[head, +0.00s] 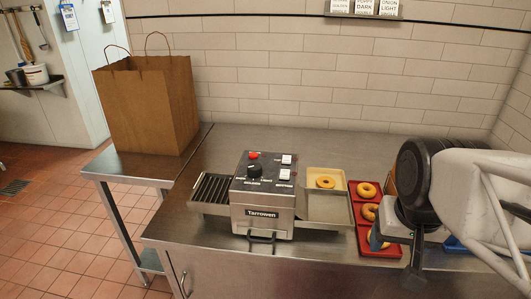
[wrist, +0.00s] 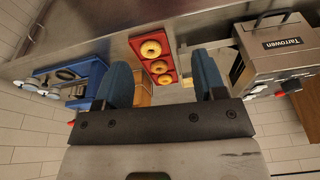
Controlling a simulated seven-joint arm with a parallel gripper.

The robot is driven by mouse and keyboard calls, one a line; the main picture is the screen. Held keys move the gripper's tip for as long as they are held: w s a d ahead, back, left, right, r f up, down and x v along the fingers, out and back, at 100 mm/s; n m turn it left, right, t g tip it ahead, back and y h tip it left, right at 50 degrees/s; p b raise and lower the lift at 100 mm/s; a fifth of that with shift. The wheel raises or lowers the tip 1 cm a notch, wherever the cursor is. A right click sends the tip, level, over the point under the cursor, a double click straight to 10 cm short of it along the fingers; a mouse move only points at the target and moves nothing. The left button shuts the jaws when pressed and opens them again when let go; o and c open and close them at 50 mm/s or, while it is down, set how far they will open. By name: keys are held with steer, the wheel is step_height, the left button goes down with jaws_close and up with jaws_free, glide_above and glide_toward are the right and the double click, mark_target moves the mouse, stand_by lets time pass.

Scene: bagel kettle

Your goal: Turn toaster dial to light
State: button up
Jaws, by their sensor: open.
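The steel toaster (head: 262,205), marked Tarrowen, stands on the counter in the middle of the head view. Its black top panel carries a round black dial (head: 254,170), a red knob (head: 254,155) behind it and white switches at the right. The dial's setting is too small to read. In the wrist view the toaster (wrist: 283,48) is at the upper right, partly cut off, with a red knob (wrist: 294,85) at its edge. My gripper (wrist: 163,75) is open and empty, its blue fingers wide apart. It is right of the toaster in the head view, touching nothing visibly.
A red tray (head: 394,246) with several bagels lies right of the toaster, near my gripper. A cream tray (head: 341,184) holds one bagel. A paper bag (head: 150,105) stands at the left. A blue bin (wrist: 92,78) shows in the wrist view. The back counter is clear.

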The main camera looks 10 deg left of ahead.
steer(key=w+a+r, duration=0.1)
steer(key=w+a, duration=0.1)
steer(key=w, duration=0.1)
steer(key=w+a+r+m, duration=0.1)
steer(key=w, duration=0.1)
steer(key=w+a+r+m, duration=0.1)
steer(key=w+a, duration=0.1)
steer(key=w, duration=0.1)
steer(key=shift+w+a+g, duration=0.3)
steer(key=shift+a, duration=0.05)
steer(key=m+g, duration=0.1)
steer(key=m, duration=0.4)
glide_above(255, 166)
steer(key=d, duration=0.1)
steer(key=shift+s+r+y, duration=0.2)
steer(key=shift+r+y, duration=0.1)
steer(key=shift+r, duration=0.05)
steer(key=shift+w+a, duration=0.1)
steer(key=shift+a, duration=0.2)
steer(key=shift+f, duration=0.15)
steer(key=shift+w+a+f, duration=0.1)
steer(key=shift+f, duration=1.8)
steer(key=shift+w+a+f, duration=0.1)
steer(key=shift+f, duration=1.8)
steer(key=c, duration=0.9)
